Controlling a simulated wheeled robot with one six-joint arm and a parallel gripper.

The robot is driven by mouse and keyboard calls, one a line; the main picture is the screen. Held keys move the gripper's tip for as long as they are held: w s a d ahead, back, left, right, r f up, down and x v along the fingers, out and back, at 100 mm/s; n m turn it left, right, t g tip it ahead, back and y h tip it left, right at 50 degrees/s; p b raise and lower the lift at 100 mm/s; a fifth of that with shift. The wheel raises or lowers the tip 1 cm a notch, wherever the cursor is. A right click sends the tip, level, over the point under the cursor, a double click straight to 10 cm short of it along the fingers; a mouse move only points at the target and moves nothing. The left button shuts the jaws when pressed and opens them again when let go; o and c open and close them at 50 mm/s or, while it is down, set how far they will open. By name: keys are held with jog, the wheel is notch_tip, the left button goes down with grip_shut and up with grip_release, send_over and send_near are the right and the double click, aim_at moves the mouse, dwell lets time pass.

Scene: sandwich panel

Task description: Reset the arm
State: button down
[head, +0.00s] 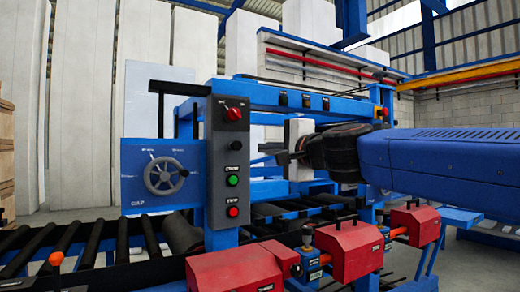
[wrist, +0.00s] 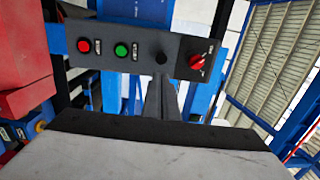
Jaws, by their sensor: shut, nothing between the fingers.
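My arm (head: 450,160) reaches in from the right in the head view, held about level. My gripper (head: 272,150) points left at the grey control panel (head: 229,150), with its fingertips just to the right of it in the picture. The gripper is shut and empty. In the wrist view the shut fingers (wrist: 161,95) point at the panel (wrist: 110,35), near a black knob (wrist: 161,59). Whether they touch it cannot be told. The panel also carries a red rotary knob (wrist: 196,62), a green button (wrist: 121,51) and a red button (wrist: 84,46).
A blue plate with a handwheel (head: 166,175) stands left of the panel. A roller conveyor (head: 80,245) runs below. Red boxes (head: 235,270) and another red box (head: 350,248) line the front. A blue frame (head: 270,95) stands behind the arm.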

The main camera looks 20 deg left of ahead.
jog(key=shift+s+d, duration=0.4)
jog(key=shift+d, duration=0.05)
jog(key=s+d+f+n+g+h, duration=0.1)
jog(key=s+d+f+n+h, duration=0.2)
jog(key=d+f, duration=0.95)
jog(key=s+d+f+n+g+h, duration=0.2)
jog(key=s+d+f+n+h, duration=0.1)
jog(key=d+f, duration=0.95)
jog(key=s+d+f+n+g+h, duration=0.1)
jog(key=s+d+f+h, duration=0.3)
jog(key=s+d+f, duration=0.5)
jog(key=s+d+f+g+h, duration=0.2)
jog(key=s+d+f+h, duration=0.2)
jog(key=s+d+f, duration=0.5)
jog(key=d+f, duration=0.6)
jog(key=shift+s+d+f+n+g, duration=0.15)
jog(key=shift+s+n+g, duration=0.25)
